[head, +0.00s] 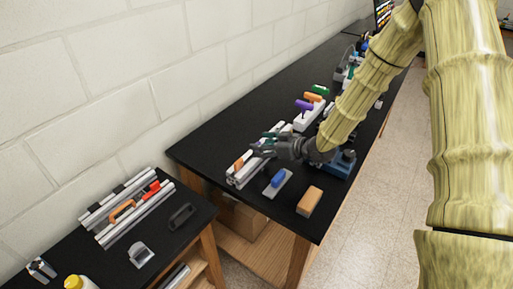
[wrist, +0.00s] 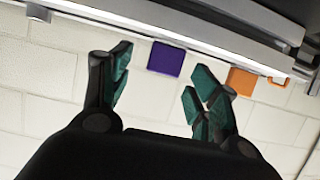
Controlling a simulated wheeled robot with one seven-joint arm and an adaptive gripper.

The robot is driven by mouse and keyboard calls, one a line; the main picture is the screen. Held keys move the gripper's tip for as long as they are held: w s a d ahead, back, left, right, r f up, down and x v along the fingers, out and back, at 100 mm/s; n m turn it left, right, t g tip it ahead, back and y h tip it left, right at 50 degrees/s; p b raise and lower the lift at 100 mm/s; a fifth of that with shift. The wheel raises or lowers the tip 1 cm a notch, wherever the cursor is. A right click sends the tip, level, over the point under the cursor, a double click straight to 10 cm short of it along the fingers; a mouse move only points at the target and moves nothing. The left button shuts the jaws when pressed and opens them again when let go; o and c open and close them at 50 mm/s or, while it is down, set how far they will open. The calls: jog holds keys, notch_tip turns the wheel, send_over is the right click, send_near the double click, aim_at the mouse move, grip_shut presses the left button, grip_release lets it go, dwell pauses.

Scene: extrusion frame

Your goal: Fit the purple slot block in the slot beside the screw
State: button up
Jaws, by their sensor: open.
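My gripper (head: 258,149) is open over the aluminium extrusion frame (head: 234,181) on the dark bench. In the wrist view, its teal fingertips (wrist: 158,68) stand apart on either side of the purple slot block (wrist: 166,59). Clear gaps show between the block and both fingers, so nothing is gripped. The block's edge meets the long pale rail in that view; how deep it sits in the slot cannot be told. In the head view my gripper hides that part of the frame. I cannot make out the screw.
An orange block (wrist: 241,81) is farther along the rail; an orange block (head: 240,163) shows in the head view. A blue-handled tool (head: 278,181) and a tan block (head: 310,201) lie nearby. A white rack (head: 309,115) stands behind.

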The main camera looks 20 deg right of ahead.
jog(key=shift+a+r, duration=0.2)
jog(key=shift+a, duration=0.25)
jog(key=shift+w+a+f+p, duration=0.25)
jog(key=shift+w+f, duration=0.2)
jog(key=shift+w, duration=0.15)
jog(key=shift+w+a+f+p, duration=0.2)
jog(key=shift+w+a+f, duration=0.05)
jog(key=shift+w+f, duration=0.25)
jog(key=shift+s+r, duration=0.2)
jog(key=shift+r, duration=0.1)
jog(key=shift+w+f, duration=0.15)
jog(key=shift+w, duration=0.05)
jog(key=c, duration=0.9)
jog(key=shift+s, duration=0.1)
jog(key=shift+c, duration=1.2)
